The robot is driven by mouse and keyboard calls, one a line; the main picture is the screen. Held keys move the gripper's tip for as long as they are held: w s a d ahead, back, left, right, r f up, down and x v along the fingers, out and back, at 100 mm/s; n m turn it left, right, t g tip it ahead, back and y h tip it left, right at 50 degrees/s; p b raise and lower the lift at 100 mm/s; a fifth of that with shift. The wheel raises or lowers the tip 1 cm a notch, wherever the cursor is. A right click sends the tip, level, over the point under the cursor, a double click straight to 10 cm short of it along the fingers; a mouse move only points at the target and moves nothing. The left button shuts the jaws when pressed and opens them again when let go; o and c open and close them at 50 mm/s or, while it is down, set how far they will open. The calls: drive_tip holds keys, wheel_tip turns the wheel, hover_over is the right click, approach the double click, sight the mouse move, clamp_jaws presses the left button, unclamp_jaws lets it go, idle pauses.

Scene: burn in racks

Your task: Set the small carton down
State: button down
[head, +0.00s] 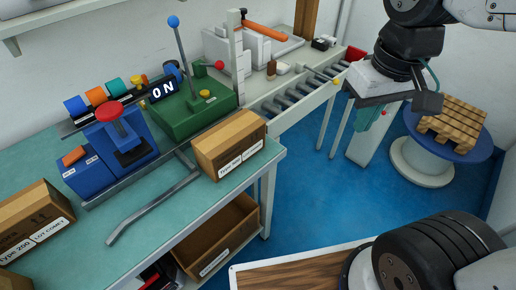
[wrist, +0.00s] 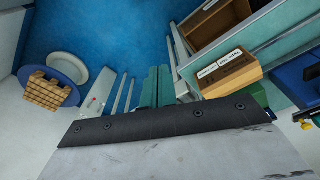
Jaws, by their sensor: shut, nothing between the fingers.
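A small brown carton (head: 229,143) with white "Type" labels sits upright on the near right corner of the green bench top (head: 150,215). It also shows in the wrist view (wrist: 230,77). Another carton (head: 35,222), labelled "Type 200", stands at the bench's left end, partly cut off by the picture edge. My gripper (head: 368,118), with teal fingers, hangs to the right of the bench, well apart from both cartons. Its fingers (wrist: 156,86) are shut with nothing between them.
A blue fixture with a red knob (head: 109,112) and a green lever fixture (head: 200,112) stand on the bench, with a bent grey bar (head: 150,205) in front. A roller conveyor (head: 295,97) runs behind. A wooden pallet (head: 453,123) lies on a round blue stand. Blue floor is clear between.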

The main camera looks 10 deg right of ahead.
sight(231, 144)
drive_tip(key=w+a+f+n+g, duration=0.1)
drive_tip(key=w+a+f+n, duration=0.2)
drive_tip(key=w+a+f, duration=0.4)
drive_tip(key=w+a+f+n, duration=0.2)
drive_tip(key=w+a+f, duration=0.45)
drive_tip(key=a, duration=0.35)
drive_tip(key=f, duration=0.3)
drive_tip(key=w+a+f, duration=0.1)
drive_tip(key=f, duration=0.3)
drive_tip(key=w+a+f, duration=0.1)
drive_tip(key=f, duration=0.3)
drive_tip(key=shift+f, duration=0.15)
drive_tip(key=shift+w+a, duration=0.2)
drive_tip(key=shift+w, duration=0.2)
